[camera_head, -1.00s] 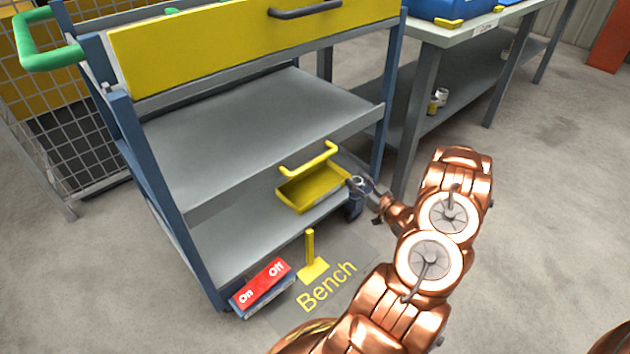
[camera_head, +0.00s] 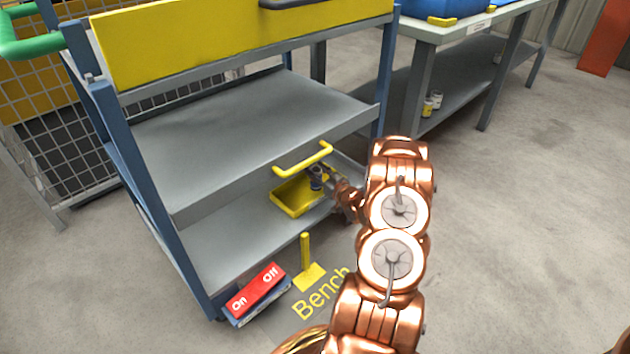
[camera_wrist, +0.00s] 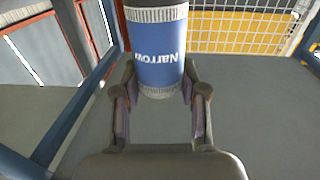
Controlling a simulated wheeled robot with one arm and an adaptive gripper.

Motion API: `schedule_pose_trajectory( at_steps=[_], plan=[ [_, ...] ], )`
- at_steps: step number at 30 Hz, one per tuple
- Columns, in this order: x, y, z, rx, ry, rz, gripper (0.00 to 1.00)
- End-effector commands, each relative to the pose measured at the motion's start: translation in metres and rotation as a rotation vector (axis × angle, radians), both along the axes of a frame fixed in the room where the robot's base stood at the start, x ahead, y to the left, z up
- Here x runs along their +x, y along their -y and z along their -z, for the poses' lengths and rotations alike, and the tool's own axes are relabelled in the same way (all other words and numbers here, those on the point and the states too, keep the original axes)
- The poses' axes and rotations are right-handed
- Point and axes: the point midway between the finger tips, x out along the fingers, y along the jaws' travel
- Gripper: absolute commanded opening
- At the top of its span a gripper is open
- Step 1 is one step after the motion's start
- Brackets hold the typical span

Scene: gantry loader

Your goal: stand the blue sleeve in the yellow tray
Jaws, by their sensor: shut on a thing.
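The blue sleeve (camera_wrist: 160,58) has knurled grey ends and an upside-down "Narrow" label in the wrist view. My gripper (camera_wrist: 161,98) is shut on it, one finger on each side. In the head view the sleeve (camera_head: 316,178) is small and partly hidden by my gripper (camera_head: 322,184), at the right part of the yellow tray (camera_head: 287,203). The tray lies on the cart's lower shelf, and my arm reaches in from the right. Whether the sleeve touches the tray floor, I cannot tell.
A yellow handle (camera_head: 302,159) passes above the tray. The cart's middle shelf (camera_head: 240,130) overhangs the lower shelf (camera_head: 235,245). A blue post (camera_head: 384,80) stands near my arm. A yellow stand (camera_head: 307,262) and a red On/Off box (camera_head: 256,290) are in front.

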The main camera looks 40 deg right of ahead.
Motion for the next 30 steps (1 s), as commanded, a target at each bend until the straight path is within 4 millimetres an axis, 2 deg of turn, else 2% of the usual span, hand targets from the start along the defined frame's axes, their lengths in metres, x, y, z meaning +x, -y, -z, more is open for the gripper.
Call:
schedule_pose_trajectory(
  at_steps=[2, 9, 22, 23, 30],
  plan=[
    [0.007, -0.002, 0.001, -0.001, 0.002, -0.003, 0.0],
    [0.007, -0.002, 0.035, 0.0, 0.002, -0.001, 0.0],
    [0.007, -0.001, 0.037, -0.001, 0.002, -0.001, 0.0],
    [0.007, -0.002, 0.038, -0.001, 0.002, -0.002, 0.43],
    [0.006, -0.002, 0.038, -0.001, 0.001, -0.002, 0.67]
  ],
)
